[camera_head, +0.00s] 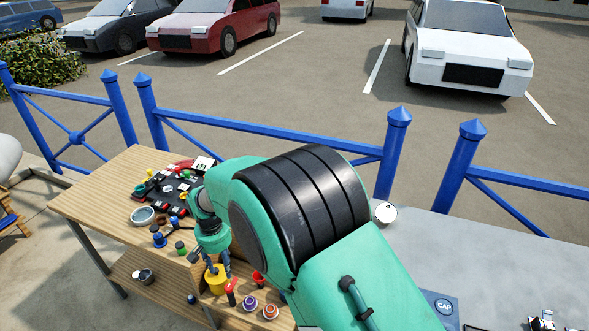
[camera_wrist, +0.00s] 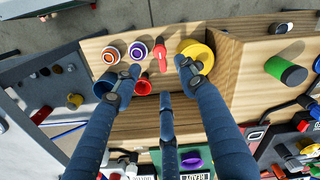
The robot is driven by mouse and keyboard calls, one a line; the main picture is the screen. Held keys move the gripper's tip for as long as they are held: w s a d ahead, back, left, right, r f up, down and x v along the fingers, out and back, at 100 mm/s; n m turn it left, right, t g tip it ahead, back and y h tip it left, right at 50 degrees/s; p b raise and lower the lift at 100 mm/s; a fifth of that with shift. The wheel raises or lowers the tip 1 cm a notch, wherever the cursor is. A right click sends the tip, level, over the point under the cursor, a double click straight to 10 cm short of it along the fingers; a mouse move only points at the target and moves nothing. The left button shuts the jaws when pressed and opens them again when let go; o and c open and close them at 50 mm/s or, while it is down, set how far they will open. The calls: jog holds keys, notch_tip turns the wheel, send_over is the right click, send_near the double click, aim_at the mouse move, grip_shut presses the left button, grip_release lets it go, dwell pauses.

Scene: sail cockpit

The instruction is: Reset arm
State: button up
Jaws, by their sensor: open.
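My gripper (camera_head: 220,268) hangs at the end of my green arm, over the front part of a wooden workbench. The left fingertip appears beside a blue cup (camera_wrist: 103,88). A red cup (camera_wrist: 143,87) shows between the fingers. My arm hides part of the bench in the head view.
The wooden bench (camera_head: 90,205) carries a black tray with small parts, a grey bowl (camera_head: 143,215) and several small coloured items. Purple (camera_head: 250,303) and orange (camera_head: 270,311) ringed pieces lie at its front. A grey table (camera_head: 500,262) stands right. A blue fence (camera_head: 270,137) runs behind.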

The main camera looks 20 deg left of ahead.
jog(key=w+d+r+m+t+y, duration=0.1)
jog(key=w+d+r, duration=0.4)
jog(key=d+r, duration=0.7)
jog(key=w+d+r+m+t, duration=0.1)
jog(key=w+d+r, duration=0.3)
jog(key=d+r, duration=0.8)
jog(key=s+d+r+m+t, duration=0.15)
jog(key=d+r, duration=0.25)
jog(key=d, duration=0.6)
jog(key=s+d+r+g, duration=0.15)
jog(key=d+r, duration=0.25)
jog(key=d, duration=0.5)
jog(key=s+d+r+m+t, duration=0.1)
jog(key=s+d, duration=0.9)
jog(key=d, duration=0.1)
jog(key=s+d+r+m+t+h, duration=0.1)
jog(key=s+d+m+t, duration=0.1)
jog(key=s+d, duration=0.8)
jog(key=shift+d+r+t, duration=0.25)
jog(key=shift+d+t, duration=0.05)
jog(key=shift+d, duration=0.2)
